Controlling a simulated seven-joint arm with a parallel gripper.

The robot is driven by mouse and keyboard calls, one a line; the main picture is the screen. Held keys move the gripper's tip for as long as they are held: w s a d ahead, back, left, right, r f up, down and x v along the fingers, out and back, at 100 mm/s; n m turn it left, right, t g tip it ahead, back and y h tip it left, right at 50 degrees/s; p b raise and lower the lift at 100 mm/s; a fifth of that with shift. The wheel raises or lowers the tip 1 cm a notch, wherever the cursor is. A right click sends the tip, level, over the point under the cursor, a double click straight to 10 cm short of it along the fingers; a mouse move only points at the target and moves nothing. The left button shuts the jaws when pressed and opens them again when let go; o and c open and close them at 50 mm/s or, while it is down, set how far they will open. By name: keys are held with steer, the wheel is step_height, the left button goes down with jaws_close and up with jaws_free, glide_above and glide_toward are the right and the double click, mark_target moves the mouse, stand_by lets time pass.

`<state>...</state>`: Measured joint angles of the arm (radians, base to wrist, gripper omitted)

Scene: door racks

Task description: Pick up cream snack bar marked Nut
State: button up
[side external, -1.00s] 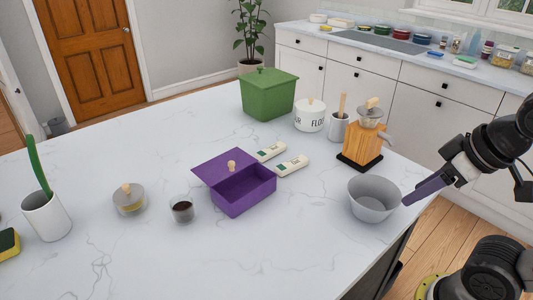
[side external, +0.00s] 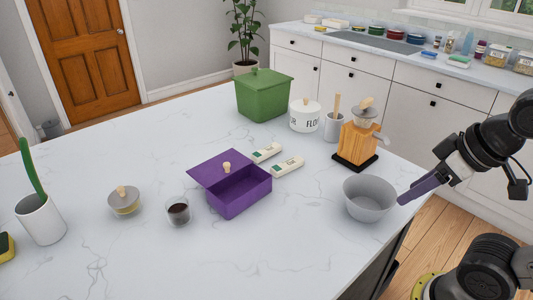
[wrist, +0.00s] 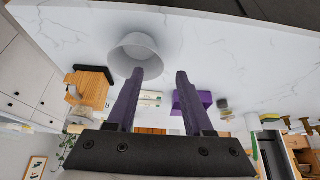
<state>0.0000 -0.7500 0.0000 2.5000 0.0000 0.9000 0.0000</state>
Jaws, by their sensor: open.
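Two cream snack bars with green marks lie side by side on the white counter, a farther one (side external: 266,153) and a nearer one (side external: 288,166). Their print is too small to read, so I cannot tell which is marked Nut. In the wrist view a cream bar (wrist: 150,95) shows between my fingers, far off. My gripper (side external: 402,201) is at the right edge of the counter, beside the grey bowl and well apart from the bars. Its purple fingers (wrist: 160,75) are open with nothing between them.
A flour jar (side external: 305,116) and green bin (side external: 263,98) stand behind.

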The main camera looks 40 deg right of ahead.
steer(key=o, duration=0.4)
